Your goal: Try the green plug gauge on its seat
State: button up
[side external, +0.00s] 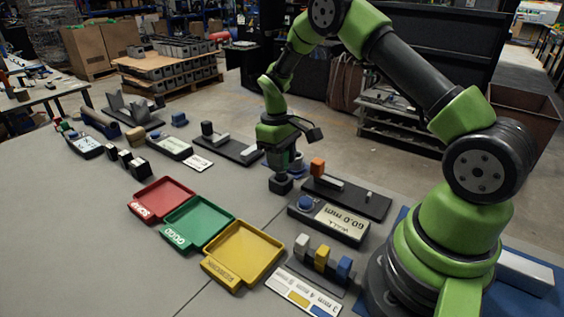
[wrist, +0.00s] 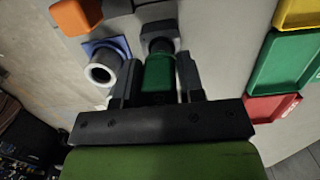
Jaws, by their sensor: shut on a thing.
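The green plug gauge (wrist: 158,75) is between the two fingers of my gripper (wrist: 157,62) in the wrist view, and they are shut on it. A dark block with a grey round part (wrist: 158,30) shows just past the plug's end. I cannot tell whether they touch. A seat, a pale-rimmed open ring (wrist: 102,69) on a blue base (wrist: 122,43), stands to the left of the plug, apart from it. In the side view my gripper (side external: 283,165) points down above a dark block (side external: 281,185). The blue base there (side external: 298,169) is partly hidden behind my gripper.
A red tray (side external: 160,198), green tray (side external: 197,222) and yellow tray (side external: 242,253) lie in front of my gripper. A display box (side external: 328,221) and a black fixture with an orange block (side external: 345,197) stand to its right.

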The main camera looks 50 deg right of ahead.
jog(key=shift+r, duration=1.55)
jog(key=d+r+n, duration=0.2)
jog(key=d+n, duration=0.2)
jog(key=w+d+r+n+h, duration=0.1)
jog(key=d+r+n, duration=0.1)
jog(key=d+n, duration=0.2)
jog(key=shift+w+d+r+n, duration=0.25)
jog(key=shift+d+n, duration=0.1)
jog(key=shift+n, duration=0.15)
jog(key=shift+f, duration=0.1)
jog(key=shift+f, duration=2.5)
jog(key=shift+f, duration=2)
